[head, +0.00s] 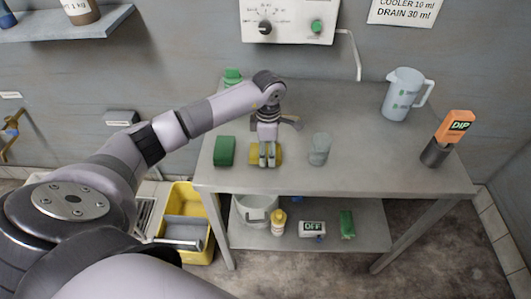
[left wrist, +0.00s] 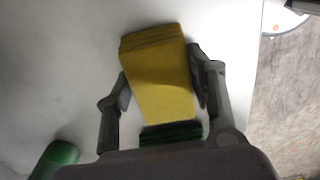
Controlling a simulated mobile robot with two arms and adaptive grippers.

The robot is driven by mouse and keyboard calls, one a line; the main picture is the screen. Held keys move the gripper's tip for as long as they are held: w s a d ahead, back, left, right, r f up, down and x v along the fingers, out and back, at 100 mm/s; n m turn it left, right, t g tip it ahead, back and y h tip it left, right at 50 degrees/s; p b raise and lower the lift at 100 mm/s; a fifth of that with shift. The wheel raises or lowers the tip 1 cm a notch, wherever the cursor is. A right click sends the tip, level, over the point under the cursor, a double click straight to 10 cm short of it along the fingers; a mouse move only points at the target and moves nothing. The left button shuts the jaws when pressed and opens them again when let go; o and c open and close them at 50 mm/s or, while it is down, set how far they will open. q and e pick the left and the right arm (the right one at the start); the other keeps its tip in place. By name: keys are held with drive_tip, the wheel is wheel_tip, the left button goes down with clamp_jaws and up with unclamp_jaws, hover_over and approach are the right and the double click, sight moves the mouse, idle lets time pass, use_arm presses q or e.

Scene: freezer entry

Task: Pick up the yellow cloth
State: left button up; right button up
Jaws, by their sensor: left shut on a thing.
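The yellow cloth (head: 253,157) lies on the grey metal table, near its front edge. It looks like a folded, layered block in the left wrist view (left wrist: 160,75). My left gripper (head: 267,160) reaches down from above, with its fingers at the cloth. In the left wrist view the fingers (left wrist: 163,85) press on both sides of the cloth, shut on it. The gripper hides part of the cloth in the head view. My right gripper does not show.
A green block (head: 224,151) lies left of the cloth, and a grey-green cup (head: 319,149) stands to the right. The table (head: 390,160) also bears a jug (head: 404,95) and an orange DIP tag (head: 455,127) in a dark holder. A yellow bucket (head: 181,200) stands below left.

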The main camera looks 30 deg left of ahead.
use_arm(q)
drive_tip(key=c, duration=0.5)
drive_tip(key=shift+o, duration=0.2)
wheel_tip(320, 180, up, 20)
drive_tip(key=b, duration=0.2)
drive_tip(key=shift+b, duration=0.35)
